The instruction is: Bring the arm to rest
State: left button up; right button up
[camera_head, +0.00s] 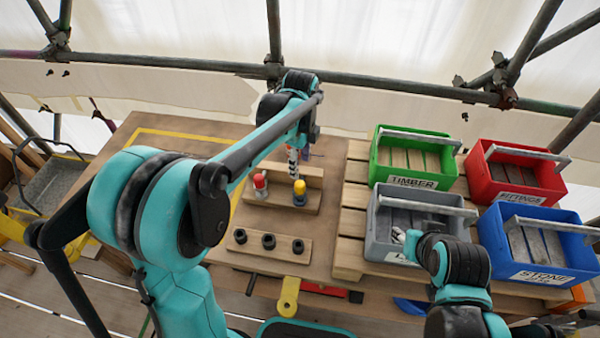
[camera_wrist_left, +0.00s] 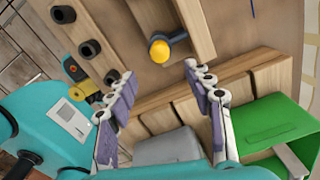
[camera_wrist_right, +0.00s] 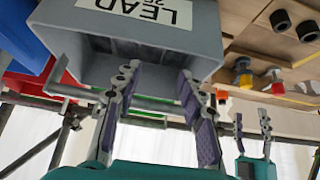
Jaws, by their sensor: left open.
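My left arm comes in from the left and reaches across the bench. Its gripper (camera_head: 294,160) hangs above the wooden rack near the yellow-topped and red-topped pieces. In the left wrist view the left gripper (camera_wrist_left: 154,88) has its fingers wide apart with nothing between them. My right gripper (camera_wrist_right: 158,84) also has its fingers apart and looks empty, close to the grey LEAD bin (camera_wrist_right: 150,68). In the head view the right arm comes from the lower right, with its hand over the front edge of that bin (camera_head: 375,222). The left gripper also shows in the right wrist view (camera_wrist_right: 252,130).
The rack (camera_head: 283,201) holds a red-topped piece (camera_head: 260,183) and a yellow-topped piece (camera_head: 300,190). A wooden block with black sockets (camera_head: 290,254) lies in front. Green (camera_head: 405,181), red (camera_head: 515,195) and blue (camera_head: 525,273) bins stand on the pallet. Scaffold poles cross behind.

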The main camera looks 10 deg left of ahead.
pick_arm(q)
jog(key=shift+r, duration=0.6)
jog(key=s+a+r+n+t, duration=0.1)
jog(key=s+a+n+t, duration=0.2)
jog(key=s+n, duration=0.6)
jog(key=s+a+r+n+t, duration=0.1)
jog(key=s+a+n+t, duration=0.3)
jog(key=s+n, duration=0.5)
jog(key=shift+s+n, duration=0.3)
jog(key=shift+n, duration=1.2)
